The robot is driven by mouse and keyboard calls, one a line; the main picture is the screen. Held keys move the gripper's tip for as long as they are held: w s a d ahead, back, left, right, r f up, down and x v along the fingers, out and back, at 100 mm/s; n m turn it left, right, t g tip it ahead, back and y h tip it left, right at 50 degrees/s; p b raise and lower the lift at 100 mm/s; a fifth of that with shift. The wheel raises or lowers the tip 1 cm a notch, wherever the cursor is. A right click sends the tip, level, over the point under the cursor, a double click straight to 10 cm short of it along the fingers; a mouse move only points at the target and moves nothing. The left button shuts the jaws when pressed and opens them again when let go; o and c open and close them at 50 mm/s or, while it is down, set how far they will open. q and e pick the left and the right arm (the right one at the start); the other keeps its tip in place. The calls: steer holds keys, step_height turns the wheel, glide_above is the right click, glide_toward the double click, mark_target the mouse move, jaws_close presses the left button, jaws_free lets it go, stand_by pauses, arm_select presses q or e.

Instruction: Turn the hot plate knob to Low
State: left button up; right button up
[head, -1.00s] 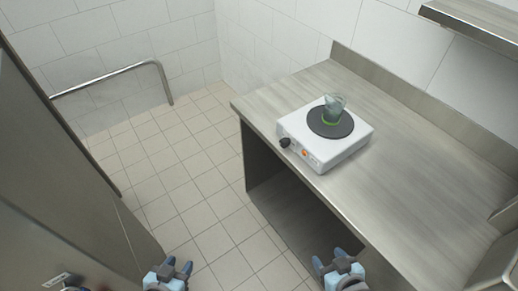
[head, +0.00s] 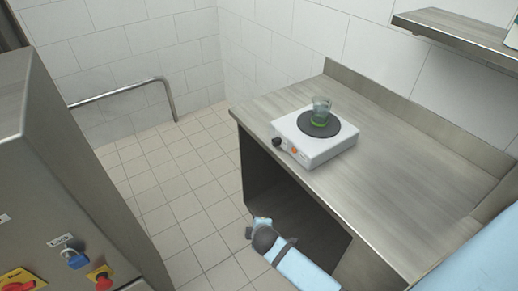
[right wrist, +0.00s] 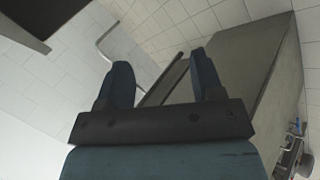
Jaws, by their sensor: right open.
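The white hot plate (head: 318,154) sits on the steel counter, with a round dark heating disc (head: 340,130) on top. Its black knob (head: 277,142) is on the front face at the left, beside an orange indicator (head: 294,151). The knob's setting is too small to read. A clear glass cup (head: 320,112) with green at its base stands on the disc. My right gripper (right wrist: 163,82) is open and empty in the right wrist view. My left gripper is out of view.
The steel counter (head: 400,190) has clear room right of the hot plate and an open space beneath. A steel shelf (head: 465,40) hangs at upper right. A steel cabinet (head: 70,170) with switches stands at left. A rail (head: 125,90) is on the back wall.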

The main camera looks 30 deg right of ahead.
steer(key=w+d+r+n+g+h+b, duration=0.1)
steer(key=w+d+n+g+h, duration=0.2)
steer(key=w, duration=0.6)
steer(key=n+g+h+b, duration=0.2)
steer(key=n+g+h, duration=0.2)
steer(key=h, duration=0.4)
glide_toward(273, 142)
steer(key=x, duration=1)
steer(key=shift+s+d, duration=0.1)
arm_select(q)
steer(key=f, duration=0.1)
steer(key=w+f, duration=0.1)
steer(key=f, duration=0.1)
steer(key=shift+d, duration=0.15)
arm_select(e)
steer(key=shift+t, duration=0.3)
steer(key=c, duration=0.9)
